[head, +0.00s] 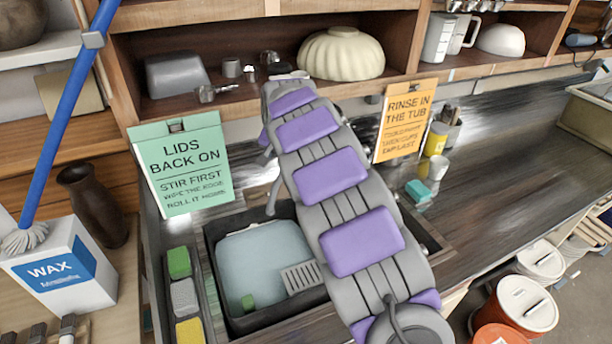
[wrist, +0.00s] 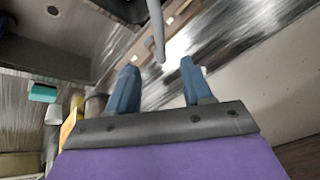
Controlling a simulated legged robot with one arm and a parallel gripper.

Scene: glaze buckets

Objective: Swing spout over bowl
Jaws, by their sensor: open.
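A slim grey spout (wrist: 155,20) comes down from the top of the wrist view. Its tip lies in line with the gap between my fingers; I cannot tell whether it touches them. My gripper (wrist: 160,64) has two blue fingers standing apart, with nothing clearly held. In the head view my arm hides the gripper. A sink bowl (head: 212,285) with a dark rim and pale blue floor sits in the counter, left of my arm. Its right part is hidden by the arm. A dark basin (wrist: 25,60) fills the upper left of the wrist view.
A green sign (head: 182,165) and an orange sign (head: 404,122) stand along the back. A teal sponge (head: 418,191) and a yellow cup (head: 436,141) are right of my arm. Sponges lie in a narrow tray (head: 207,310) at left. The right counter is mostly clear.

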